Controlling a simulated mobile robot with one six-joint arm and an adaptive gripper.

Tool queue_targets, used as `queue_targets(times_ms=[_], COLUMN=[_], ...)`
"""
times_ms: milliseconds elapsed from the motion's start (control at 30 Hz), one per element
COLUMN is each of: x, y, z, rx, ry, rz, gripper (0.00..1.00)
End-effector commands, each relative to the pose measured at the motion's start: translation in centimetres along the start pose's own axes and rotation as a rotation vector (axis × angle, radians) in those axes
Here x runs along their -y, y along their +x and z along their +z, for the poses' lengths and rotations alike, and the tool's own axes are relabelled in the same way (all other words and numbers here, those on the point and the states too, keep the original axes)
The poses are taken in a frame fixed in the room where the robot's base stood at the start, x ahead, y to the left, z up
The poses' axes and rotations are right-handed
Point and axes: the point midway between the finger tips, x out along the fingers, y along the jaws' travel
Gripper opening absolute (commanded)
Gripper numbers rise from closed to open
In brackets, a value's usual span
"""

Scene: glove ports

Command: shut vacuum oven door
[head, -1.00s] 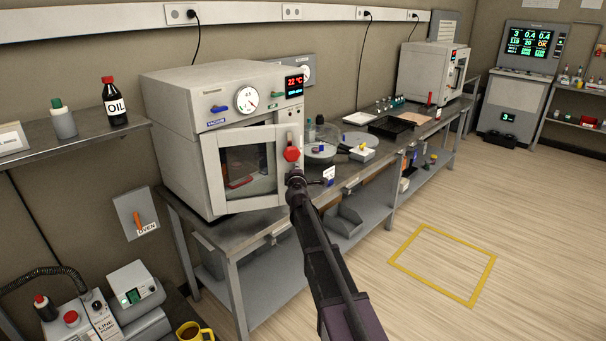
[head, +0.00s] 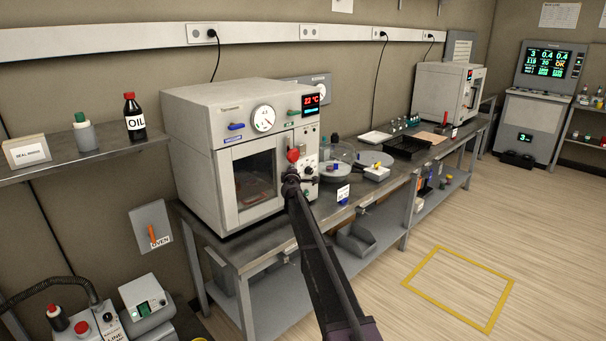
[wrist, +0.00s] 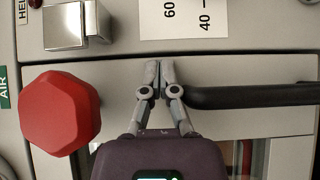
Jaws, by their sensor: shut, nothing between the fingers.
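The vacuum oven (head: 190,125) is a pale box on the bench, with a dial gauge and a red 22 °C display. Its windowed door (head: 226,186) lies flush, or nearly so, against the front; a small gap cannot be ruled out. A red knob (head: 293,155) sits at the door's right edge, and it is large at the left of the wrist view (wrist: 60,112). My gripper (head: 290,178) is at that edge just below the knob. In the wrist view its fingertips (wrist: 158,66) are together and empty, between the knob and a black handle bar (wrist: 250,96).
The steel bench (head: 262,250) runs right with glassware, a black tray (head: 405,147) and a second oven (head: 440,92). An oil bottle (head: 133,118) stands on the left shelf. The floor at right is clear around a yellow outline (head: 415,277).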

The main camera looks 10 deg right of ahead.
Motion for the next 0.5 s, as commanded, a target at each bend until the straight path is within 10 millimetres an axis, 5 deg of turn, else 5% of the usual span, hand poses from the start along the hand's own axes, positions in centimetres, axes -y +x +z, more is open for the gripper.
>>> queue_targets(times_ms=[500], x=[-0.06], y=[1.59], z=[0.33], rx=[0.001], ry=[-0.001], rz=[0.000], gripper=[0.00])
